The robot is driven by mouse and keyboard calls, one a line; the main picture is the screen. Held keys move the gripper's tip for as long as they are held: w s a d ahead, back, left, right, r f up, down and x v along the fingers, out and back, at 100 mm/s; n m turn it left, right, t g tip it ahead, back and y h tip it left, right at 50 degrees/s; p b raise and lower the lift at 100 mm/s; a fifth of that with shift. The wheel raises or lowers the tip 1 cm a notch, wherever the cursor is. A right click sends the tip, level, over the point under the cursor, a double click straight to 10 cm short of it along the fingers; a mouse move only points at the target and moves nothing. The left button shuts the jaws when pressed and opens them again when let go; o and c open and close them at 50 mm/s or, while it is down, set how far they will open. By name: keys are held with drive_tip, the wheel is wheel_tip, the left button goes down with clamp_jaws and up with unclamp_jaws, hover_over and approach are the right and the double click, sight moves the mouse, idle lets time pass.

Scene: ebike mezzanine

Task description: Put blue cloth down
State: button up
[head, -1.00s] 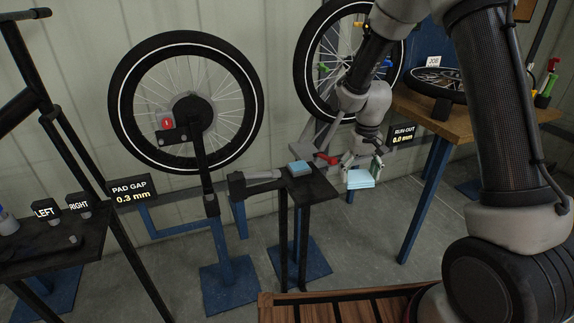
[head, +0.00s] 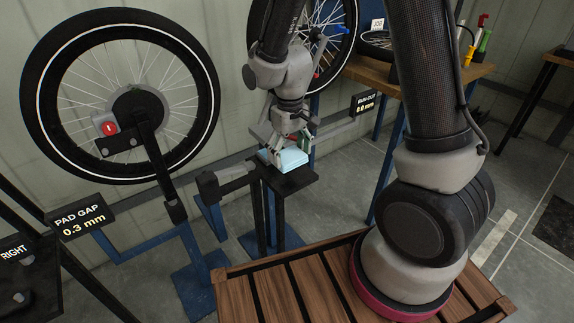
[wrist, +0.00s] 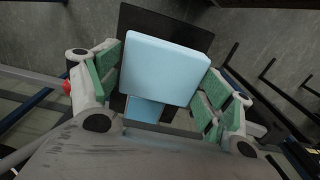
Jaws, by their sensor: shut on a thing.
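A folded light blue cloth (head: 287,159) is held in my gripper (head: 284,148), over the small black stand (head: 298,183) in the head view. In the wrist view the cloth (wrist: 162,68) lies flat between the green finger pads, over the black top (wrist: 190,35). A second, slightly darker blue folded piece (wrist: 145,109) shows partly from under it in the wrist view. The held cloth hides most of that piece. I cannot tell whether the held cloth touches what is below it.
A large wheel (head: 120,90) on a stand with a red button (head: 109,128) is to the left. A grey-handled tool arm (head: 228,178) reaches the stand's left side. The PAD GAP display (head: 78,217) is at lower left. A wooden table (head: 430,78) stands at back right.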

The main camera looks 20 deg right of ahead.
sight(289, 174)
drive_tip(key=shift+f, duration=2.3)
drive_tip(key=o, duration=0.9)
drive_tip(key=shift+f, duration=0.15)
